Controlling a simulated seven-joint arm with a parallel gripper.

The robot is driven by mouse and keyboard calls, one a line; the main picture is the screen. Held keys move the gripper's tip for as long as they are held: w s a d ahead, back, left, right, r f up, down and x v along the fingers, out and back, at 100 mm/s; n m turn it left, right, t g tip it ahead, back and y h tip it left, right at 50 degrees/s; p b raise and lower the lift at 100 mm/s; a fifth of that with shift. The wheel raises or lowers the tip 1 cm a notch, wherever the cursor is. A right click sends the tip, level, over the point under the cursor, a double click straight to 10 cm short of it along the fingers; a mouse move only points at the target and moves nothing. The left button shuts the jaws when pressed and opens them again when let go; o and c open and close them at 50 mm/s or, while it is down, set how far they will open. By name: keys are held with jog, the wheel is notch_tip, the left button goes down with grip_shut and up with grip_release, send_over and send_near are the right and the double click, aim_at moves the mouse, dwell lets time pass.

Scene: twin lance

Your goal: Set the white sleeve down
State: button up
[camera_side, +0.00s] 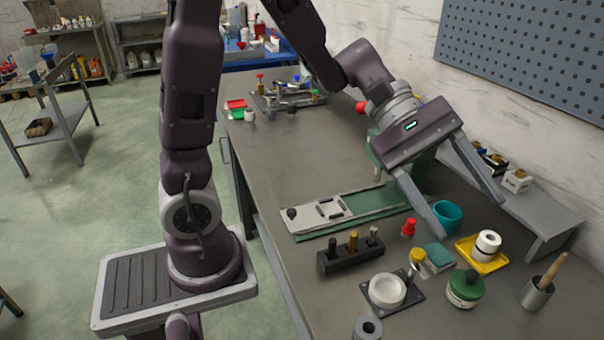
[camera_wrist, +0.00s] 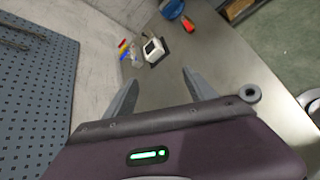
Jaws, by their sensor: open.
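A short white cylinder with a dark hole in its top, which looks like the white sleeve (camera_side: 488,244), stands upright on a yellow tray (camera_side: 487,265) at the right of the bench in the side view. My gripper (camera_side: 468,215) is open, its fingers spread wide above the bench, with nothing visible between them. The sleeve appears just beyond the fingertips and apart from them. The open fingers also show in the wrist view (camera_wrist: 160,77), with bare bench between them. I cannot tell the sleeve for sure in the wrist view.
A teal cup (camera_side: 447,216), a red knobbed piece (camera_side: 409,228), a green-lidded jar (camera_side: 465,289) and a metal cup with a wooden handle (camera_side: 537,293) stand close by. A white ring (camera_side: 387,289) sits on a dark plate. A grey ledge (camera_side: 530,217) runs along the wall.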

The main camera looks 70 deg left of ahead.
jog(key=s+a+m+y, duration=0.2)
jog(key=s+m+y, duration=0.15)
jog(key=s, duration=0.35)
jog(key=s+a+m+y, duration=0.2)
jog(key=s+m, duration=0.3)
jog(key=s, duration=0.1)
jog(key=s+a+m+t+y, duration=0.2)
jog(key=s+a+m+y, duration=0.2)
jog(key=a, duration=0.5)
jog(key=shift+s+m+t+y, duration=0.15)
jog(key=shift+m+t+y, duration=0.25)
jog(key=shift+y, duration=0.35)
